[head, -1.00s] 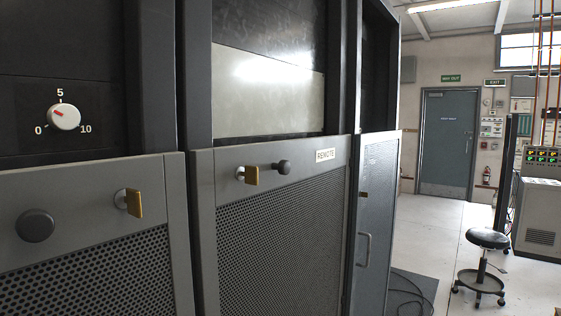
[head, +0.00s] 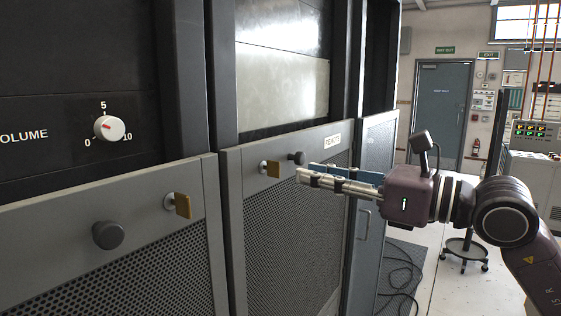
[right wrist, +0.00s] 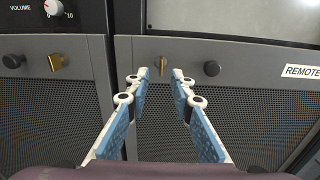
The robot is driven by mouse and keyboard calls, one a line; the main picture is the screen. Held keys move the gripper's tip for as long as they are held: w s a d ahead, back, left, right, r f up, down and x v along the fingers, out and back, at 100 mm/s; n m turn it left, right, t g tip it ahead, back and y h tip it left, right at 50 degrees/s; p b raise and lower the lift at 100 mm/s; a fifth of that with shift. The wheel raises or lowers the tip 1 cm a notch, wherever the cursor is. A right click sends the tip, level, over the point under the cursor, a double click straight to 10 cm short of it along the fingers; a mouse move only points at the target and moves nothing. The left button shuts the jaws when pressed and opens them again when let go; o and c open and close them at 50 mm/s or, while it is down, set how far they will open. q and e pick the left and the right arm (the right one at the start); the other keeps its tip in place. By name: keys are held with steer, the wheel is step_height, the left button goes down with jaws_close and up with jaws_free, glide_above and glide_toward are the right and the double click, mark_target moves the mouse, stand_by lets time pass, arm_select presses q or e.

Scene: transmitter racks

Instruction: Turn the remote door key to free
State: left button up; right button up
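The remote door is the grey mesh-panelled door with the REMOTE label (head: 333,142); the label also shows in the right wrist view (right wrist: 302,71). Its brass key (head: 271,169) sits in a round lock left of a dark knob (head: 297,158). In the right wrist view the key (right wrist: 160,64) is beyond and between the fingertips, with the knob (right wrist: 212,68) to its right. My right gripper (head: 303,178) is open and empty, its fingers pointing at the door, apart from the key. The right wrist view shows its two blue-padded fingers (right wrist: 158,82) spread. My left gripper is not in view.
The door to the left has its own brass key (head: 183,205) and dark knob (head: 108,235), below a volume dial (head: 109,128). A stool (head: 464,250) stands on the open floor at right. A black cable (head: 402,275) lies near the racks.

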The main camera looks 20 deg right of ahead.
steer(key=p+x, duration=0.4)
steer(key=x, duration=0.3)
steer(key=shift+w+a, duration=0.15)
steer(key=shift+w, duration=0.2)
jaws_close()
